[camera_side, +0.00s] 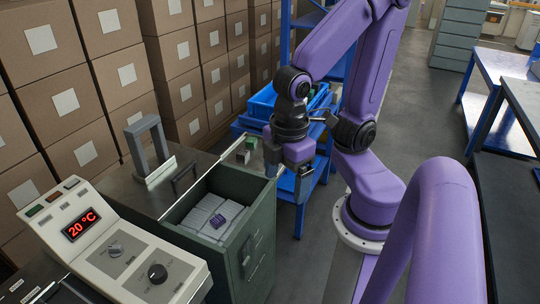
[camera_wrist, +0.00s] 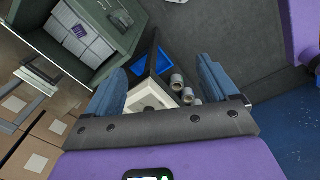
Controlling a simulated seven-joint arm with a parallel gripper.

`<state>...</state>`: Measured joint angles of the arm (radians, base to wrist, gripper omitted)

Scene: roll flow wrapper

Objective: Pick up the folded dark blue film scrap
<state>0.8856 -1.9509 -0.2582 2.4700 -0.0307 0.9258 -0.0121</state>
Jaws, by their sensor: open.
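A small dark purple-blue item (camera_side: 217,220) lies on pale packs in the open drawer; it also shows at the upper left of the wrist view (camera_wrist: 81,31). It is too small to tell whether it is the folded film scrap. No other dark blue scrap can be made out. My gripper (camera_side: 303,178) is up and to the right of the drawer, well apart from that item. In the wrist view my gripper (camera_wrist: 162,70) has its two blue-grey fingers wide apart, with nothing held between them.
The green drawer (camera_side: 262,222) has raised walls around the packs. A control panel (camera_side: 115,245) reading 20 °C stands left of it, with a grey upright frame (camera_side: 148,150) behind. Blue shelving (camera_side: 300,208) stands beyond my gripper. Stacked cartons (camera_side: 75,100) line the left.

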